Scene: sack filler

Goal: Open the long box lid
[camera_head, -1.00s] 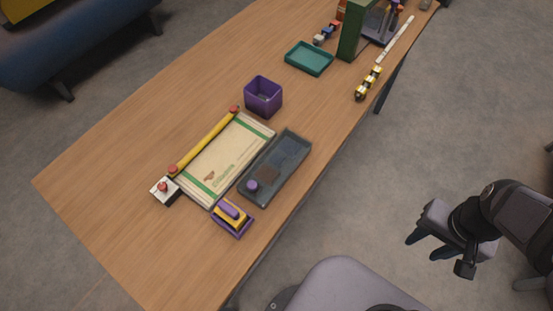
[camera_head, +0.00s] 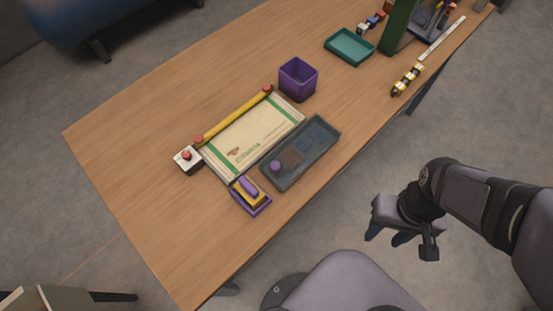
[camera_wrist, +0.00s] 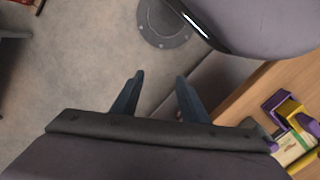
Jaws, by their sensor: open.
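A long dark grey box (camera_head: 325,158) lies near the front edge of the wooden table, beside a cream board. A purple round knob or piece (camera_head: 276,166) and a brown patch show within its outline. I cannot tell whether a see-through lid covers it. My gripper (camera_head: 387,237) is open and empty, out over the floor to the right of the table and apart from the box. In the wrist view its two dark fingers (camera_wrist: 160,78) stand apart with nothing between them. The long box is not clearly seen there.
The cream board (camera_head: 262,140) has a yellow bar (camera_head: 233,115) along its back. A purple and yellow block holder (camera_head: 250,195), a red-button box (camera_head: 188,159), a purple bin (camera_head: 298,79) and a teal tray (camera_head: 349,47) stand around. The table (camera_head: 150,220) is clear at front left.

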